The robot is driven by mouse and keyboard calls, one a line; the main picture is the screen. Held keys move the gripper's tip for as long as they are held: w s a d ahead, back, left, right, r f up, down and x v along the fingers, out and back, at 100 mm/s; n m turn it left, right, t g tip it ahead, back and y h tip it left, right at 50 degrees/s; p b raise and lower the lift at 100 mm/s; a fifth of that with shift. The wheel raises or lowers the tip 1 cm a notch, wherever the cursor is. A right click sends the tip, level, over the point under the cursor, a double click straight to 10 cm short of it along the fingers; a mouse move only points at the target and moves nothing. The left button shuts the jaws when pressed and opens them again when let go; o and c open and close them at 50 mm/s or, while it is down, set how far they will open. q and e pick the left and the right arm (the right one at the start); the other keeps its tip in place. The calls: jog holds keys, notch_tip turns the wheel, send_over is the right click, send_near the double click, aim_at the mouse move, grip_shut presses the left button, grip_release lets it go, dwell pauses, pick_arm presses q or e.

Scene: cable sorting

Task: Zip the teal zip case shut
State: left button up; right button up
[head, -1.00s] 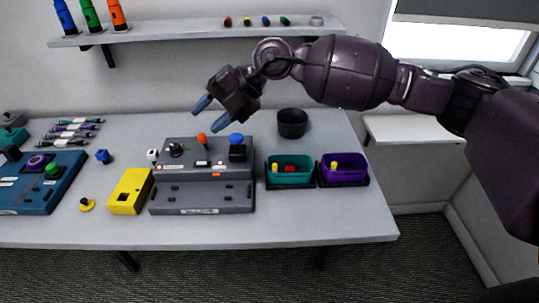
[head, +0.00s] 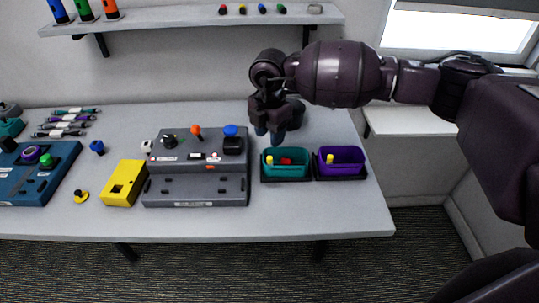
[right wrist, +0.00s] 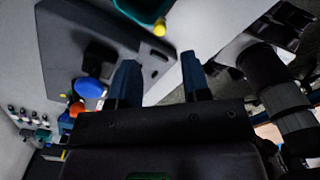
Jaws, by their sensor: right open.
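The open-topped teal case (head: 287,173) stands in a dark holder on the right half of the table. A yellow piece and a red piece show inside it, and I cannot make out a zip. My right gripper (head: 269,132) hangs just above and behind the teal case, fingers pointing down. It is open and empty. In the right wrist view the two blue fingers (right wrist: 160,72) are apart, and part of the teal case (right wrist: 140,10) shows at the top edge. My left gripper is not in view.
A purple case (head: 341,168) stands right of the teal one. A grey control box (head: 195,190) stands left of the teal case, with a yellow box (head: 123,183) beyond. The table front is clear.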

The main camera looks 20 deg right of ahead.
aim_at(270, 157)
notch_tip(270, 157, down, 8)
jog(key=shift+r, duration=0.1)
dwell(0.4)
grip_shut()
